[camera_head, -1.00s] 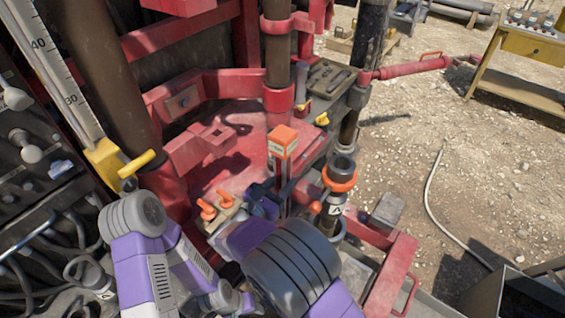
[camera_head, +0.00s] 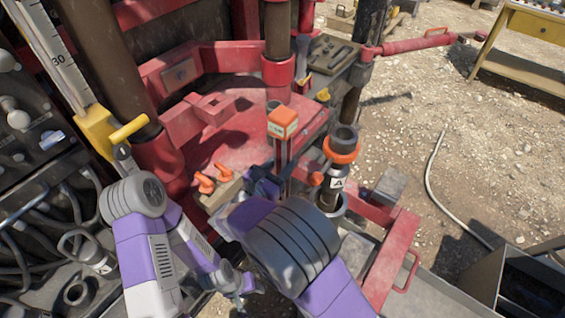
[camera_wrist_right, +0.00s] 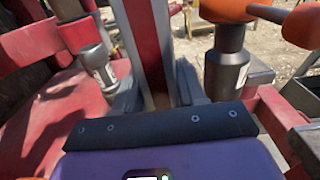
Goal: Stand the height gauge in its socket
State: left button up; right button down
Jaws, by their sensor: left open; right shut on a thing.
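The height gauge appears to be the red post with an orange, white-labelled head (camera_head: 283,123), standing about upright in the head view. My right gripper (camera_head: 268,185) is shut on this post below its head. In the right wrist view the red post (camera_wrist_right: 146,45) rises between the fingers of the right gripper (camera_wrist_right: 158,95). The post's lower end is hidden behind my right gripper and wrist. My left gripper (camera_head: 242,288) is open and empty, low in the head view. A red bracket with a square opening (camera_head: 213,108) is left of the post; I cannot tell whether it is the socket.
A dark cylinder with an orange collar, marked A (camera_head: 334,183), stands close to the right of the post. A block with orange-handled pegs (camera_head: 215,190) is to the left. A yellow-ended scale (camera_head: 100,130) and hoses fill the left. Gravel lies at right.

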aim_at(279, 156)
jog(key=shift+f+b, duration=0.95)
jog(key=shift+f, duration=0.15)
jog(key=shift+f+b, duration=0.55)
jog(key=shift+f, duration=1.05)
jog(key=c, duration=0.6)
grip_release()
jog(key=shift+o, duration=0.2)
notch_tip(279, 156, up, 10)
jog(key=p, duration=0.3)
